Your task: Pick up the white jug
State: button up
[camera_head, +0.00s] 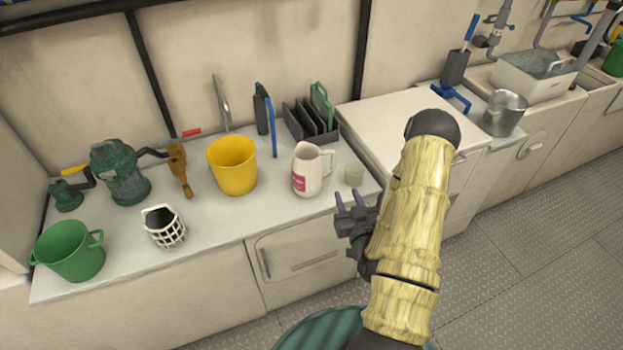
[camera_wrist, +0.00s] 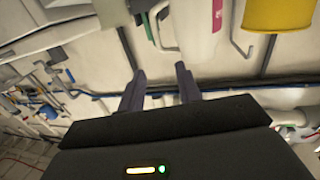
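The white jug (camera_head: 313,170) stands upright on the pale counter near its right front part, with a pink label low on its left side and its handle on the right. In the wrist view the jug (camera_wrist: 198,32) is at the top, upside down in the picture and partly cut off, its handle towards the left. My gripper (camera_head: 349,199) is to the right of the jug and apart from it, near the counter's front edge. In the wrist view my gripper (camera_wrist: 160,82) has its two fingers spread with nothing between them.
A dark rack (camera_head: 309,122) stands behind. A white basket (camera_head: 165,228) and green bucket (camera_head: 72,255) are farther left.

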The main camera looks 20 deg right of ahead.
jog(key=shift+s+d, duration=0.15)
jog(key=b, duration=0.5)
send_near(334, 158)
jog(key=w, duration=0.5)
jog(key=shift+w+d, duration=0.1)
jog(key=shift+d, duration=0.25)
jog(key=shift+w, duration=0.15)
jog(key=shift+w, duration=0.1)
